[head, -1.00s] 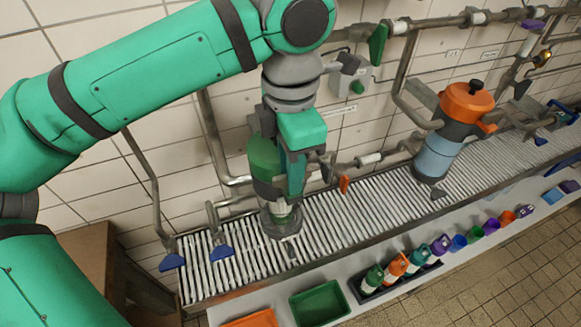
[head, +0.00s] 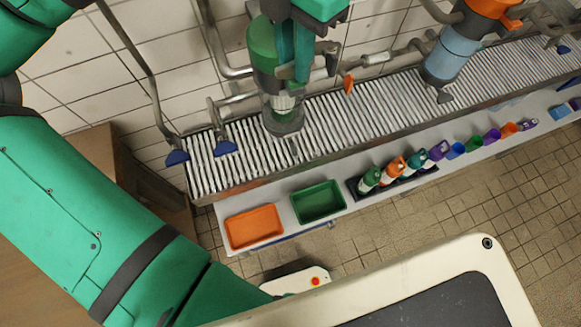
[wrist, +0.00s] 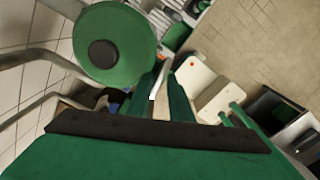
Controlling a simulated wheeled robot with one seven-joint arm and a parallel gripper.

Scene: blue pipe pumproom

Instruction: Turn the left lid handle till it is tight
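The left vessel (head: 262,60) is green with a clear lower part, and stands on the slatted grating.
A second vessel, blue with an orange top (head: 448,55), stands to the right. Grey pipes with blue handles (head: 225,148) run at the left, and an orange handle (head: 349,83) is close right of my gripper. Orange (head: 253,228) and green (head: 318,203) trays and several bottles line the front shelf.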

